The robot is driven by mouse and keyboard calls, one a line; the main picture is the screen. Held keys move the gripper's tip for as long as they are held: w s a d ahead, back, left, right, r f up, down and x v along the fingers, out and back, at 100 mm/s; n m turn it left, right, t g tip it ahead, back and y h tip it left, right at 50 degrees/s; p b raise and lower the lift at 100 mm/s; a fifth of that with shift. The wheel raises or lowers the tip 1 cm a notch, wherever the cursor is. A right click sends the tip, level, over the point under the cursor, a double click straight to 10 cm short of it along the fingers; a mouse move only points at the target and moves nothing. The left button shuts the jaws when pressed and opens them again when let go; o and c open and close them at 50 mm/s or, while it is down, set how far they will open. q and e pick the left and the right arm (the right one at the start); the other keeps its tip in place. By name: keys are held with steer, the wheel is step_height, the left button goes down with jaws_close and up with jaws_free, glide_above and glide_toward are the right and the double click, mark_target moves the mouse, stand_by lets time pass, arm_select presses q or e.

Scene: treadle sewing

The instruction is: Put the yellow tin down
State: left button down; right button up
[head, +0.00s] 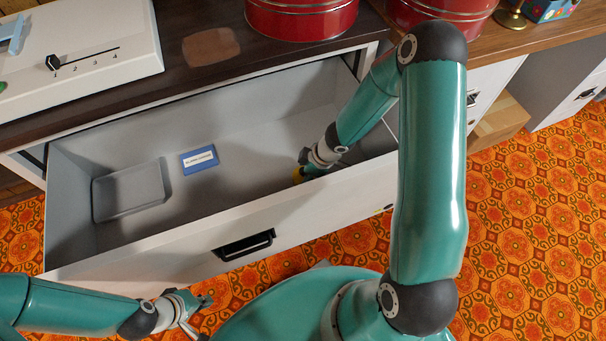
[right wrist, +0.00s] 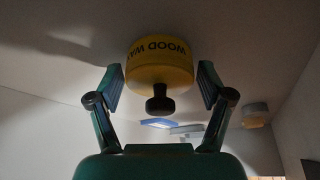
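The yellow tin (right wrist: 160,68), with dark lettering that reads upside down and a black knob, shows in the right wrist view. It appears to rest on the floor of the open drawer (head: 255,150). My right gripper (right wrist: 162,88) reaches down into the drawer, its fingers spread on both sides of the tin with small gaps. In the head view only a sliver of the tin (head: 298,174) shows beside the right gripper (head: 308,168); the arm hides the rest. My left gripper (head: 200,314) is open and empty in front of the drawer, low at the left.
In the drawer lie a grey tray (head: 130,192) at the left and a blue labelled box (head: 199,159) near the middle. A small round object (right wrist: 255,113) shows in the right wrist view. The drawer's front wall has a black handle (head: 244,246).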

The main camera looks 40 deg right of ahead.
steer(key=shift+o, duration=0.2)
steer(key=shift+r, duration=0.15)
steer(key=p+v, duration=1.1)
steer(key=v, duration=0.1)
stand_by(0.4)
